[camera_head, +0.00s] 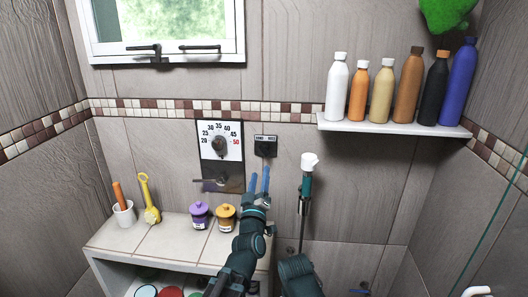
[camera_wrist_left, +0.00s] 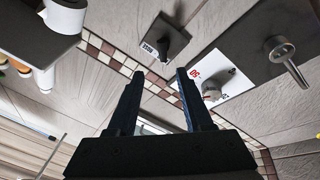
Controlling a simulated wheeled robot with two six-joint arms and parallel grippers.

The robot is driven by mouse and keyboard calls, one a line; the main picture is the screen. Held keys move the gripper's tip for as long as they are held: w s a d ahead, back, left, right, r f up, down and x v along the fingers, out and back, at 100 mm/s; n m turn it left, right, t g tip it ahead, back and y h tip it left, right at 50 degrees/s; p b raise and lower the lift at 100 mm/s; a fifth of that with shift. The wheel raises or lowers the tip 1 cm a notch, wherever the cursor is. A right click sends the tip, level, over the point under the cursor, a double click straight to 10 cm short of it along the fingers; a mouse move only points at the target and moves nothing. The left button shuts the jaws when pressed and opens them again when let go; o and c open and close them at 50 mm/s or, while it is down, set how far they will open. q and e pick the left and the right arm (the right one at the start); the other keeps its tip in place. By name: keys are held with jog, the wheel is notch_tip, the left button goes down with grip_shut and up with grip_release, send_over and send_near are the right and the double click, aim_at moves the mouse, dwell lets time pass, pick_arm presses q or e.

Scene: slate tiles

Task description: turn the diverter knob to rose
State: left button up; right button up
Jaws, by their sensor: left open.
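The diverter knob (camera_head: 265,148) is a small dark knob on a dark square wall plate. Its label has two words; the right one looks like ROSE. It also shows in the left wrist view (camera_wrist_left: 170,40), with its plate and label at a slant. Which word it points to is too small to tell. My left gripper (camera_head: 259,177) is open and empty, just below the knob in the head view. In the left wrist view its two fingers (camera_wrist_left: 160,78) stand apart, with the knob beyond their tips, not touched. My right gripper is not clearly in view.
A temperature dial (camera_head: 219,146) with a lever plate below is left of the knob. A white-headed hand shower (camera_head: 309,161) hangs right. A shelf (camera_head: 390,127) holds several bottles. A ledge (camera_head: 172,232) below bears jars, a cup and a yellow brush.

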aim_at(264, 151)
pick_arm(q)
jog(key=p+x, duration=0.2)
jog(key=x, duration=0.8)
jog(key=shift+w+r+p, duration=0.1)
jog(key=shift+w+p, duration=0.3)
